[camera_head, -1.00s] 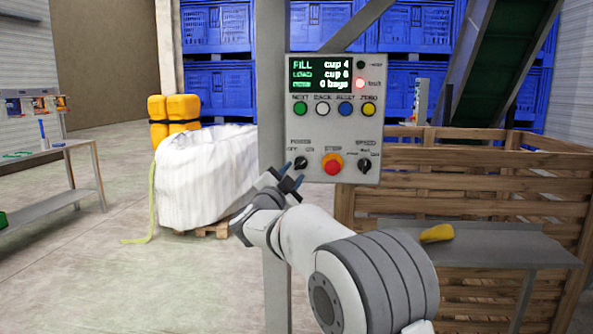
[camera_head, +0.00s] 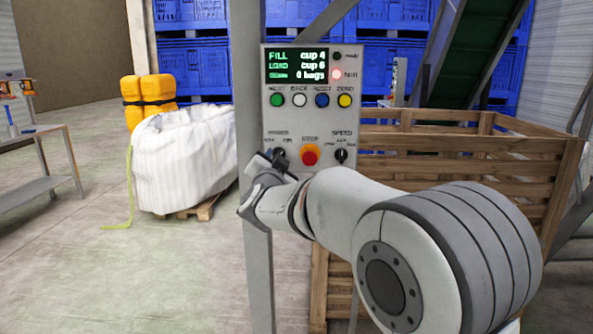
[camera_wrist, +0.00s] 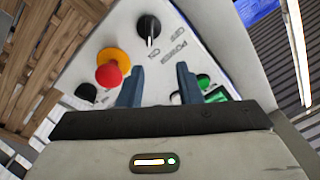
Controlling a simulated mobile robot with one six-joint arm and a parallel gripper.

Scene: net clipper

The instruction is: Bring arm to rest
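My arm reaches from the lower right of the head view toward a grey control panel (camera_head: 268,125). My gripper (camera_head: 272,160) is by the panel's lower left, close to the power knob (camera_head: 279,153) in that view. In the wrist view my gripper (camera_wrist: 160,80) has two dark fingers apart with nothing held between them. Beyond the fingers that view shows the panel face (camera_wrist: 150,65), with the red stop button (camera_wrist: 110,72) left of the fingers and the black power knob (camera_wrist: 148,28) above. Whether a finger touches the panel, I cannot tell.
The panel is on a grey post (camera_head: 256,240). A white bulk bag (camera_head: 185,160) on a pallet and yellow canisters (camera_head: 150,100) stand left. A wooden crate (camera_head: 470,165) stands right, partly behind my arm. A metal table (camera_head: 40,185) is far left.

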